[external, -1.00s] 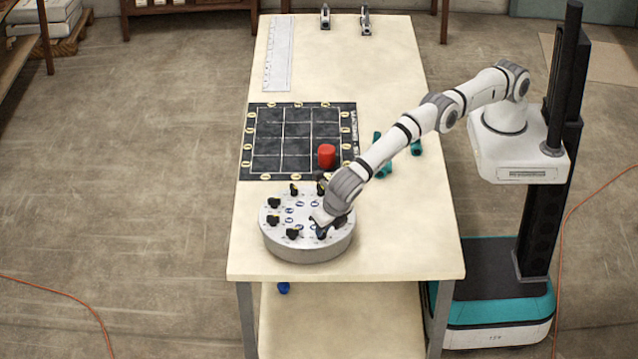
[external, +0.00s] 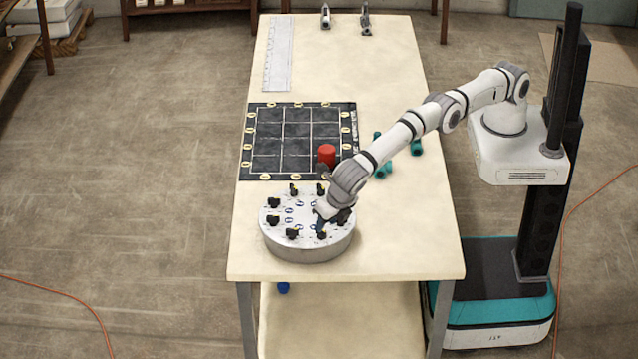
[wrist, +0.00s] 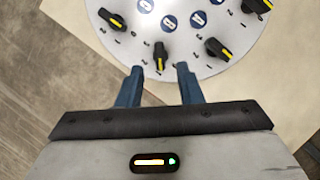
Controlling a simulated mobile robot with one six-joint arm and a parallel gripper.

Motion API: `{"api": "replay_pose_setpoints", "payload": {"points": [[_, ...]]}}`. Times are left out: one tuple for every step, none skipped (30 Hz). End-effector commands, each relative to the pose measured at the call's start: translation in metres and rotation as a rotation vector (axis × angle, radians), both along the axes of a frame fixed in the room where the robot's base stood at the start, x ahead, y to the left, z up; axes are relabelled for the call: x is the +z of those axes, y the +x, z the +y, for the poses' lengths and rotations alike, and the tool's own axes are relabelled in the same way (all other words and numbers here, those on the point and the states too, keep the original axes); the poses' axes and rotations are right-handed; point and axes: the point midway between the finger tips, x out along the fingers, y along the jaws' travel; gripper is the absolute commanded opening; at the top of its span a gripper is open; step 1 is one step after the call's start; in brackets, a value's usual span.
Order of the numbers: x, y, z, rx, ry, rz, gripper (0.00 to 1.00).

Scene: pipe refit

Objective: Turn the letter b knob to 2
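The round grey knob panel (external: 306,252) stands on the near end of the table. It carries a ring of black knobs with yellow pointer marks and an inner ring of blue letter badges. In the wrist view, the panel (wrist: 190,65) shows at the top. My gripper (wrist: 157,80) is open, its two blue fingers apart and empty. One knob (wrist: 160,57) lies just beyond the fingertips, in line with the gap; its pointer is roughly along the picture's vertical. I cannot read which badge is b, nor the small dial marks. In the external view, my gripper (external: 320,220) is over the panel's front right.
Neighbouring knobs (wrist: 217,48) and (wrist: 112,20) flank the gripper. A red cylinder (external: 327,154) stands on the dark grid mat (external: 268,165) behind the panel. Teal pipe pieces (external: 383,170) lie right of the mat. The table's front edge is close to the panel.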

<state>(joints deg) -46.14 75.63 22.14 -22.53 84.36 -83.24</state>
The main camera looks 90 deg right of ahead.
Motion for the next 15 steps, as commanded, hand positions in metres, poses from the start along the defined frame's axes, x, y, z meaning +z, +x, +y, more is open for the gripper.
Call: {"api": "replay_pose_setpoints", "payload": {"points": [[0.009,-0.002,0.004,0.000,0.002,-0.002,0.33],[0.014,-0.004,0.005,0.001,0.003,-0.002,0.33],[0.021,-0.005,0.006,0.000,0.001,-0.002,0.33],[0.026,-0.006,0.008,0.000,0.001,-0.002,0.33],[0.029,-0.007,0.009,-0.001,0.001,-0.001,0.33],[0.032,-0.008,0.010,-0.001,0.001,-0.001,0.33],[0.034,-0.009,0.010,-0.001,0.001,-0.001,0.33],[0.036,-0.009,0.011,-0.001,0.001,-0.001,0.33],[0.038,-0.010,0.011,0.000,0.000,0.000,0.33],[0.038,-0.011,0.012,0.000,-0.001,0.001,0.33],[0.039,-0.011,0.012,0.000,-0.001,0.001,0.33],[0.040,-0.011,0.012,0.000,0.000,0.000,0.33],[0.040,-0.011,0.012,0.000,0.000,0.000,0.33],[0.040,-0.011,0.012,0.000,0.000,0.000,0.33],[0.040,-0.011,0.012,0.000,0.000,0.000,0.33]]}}
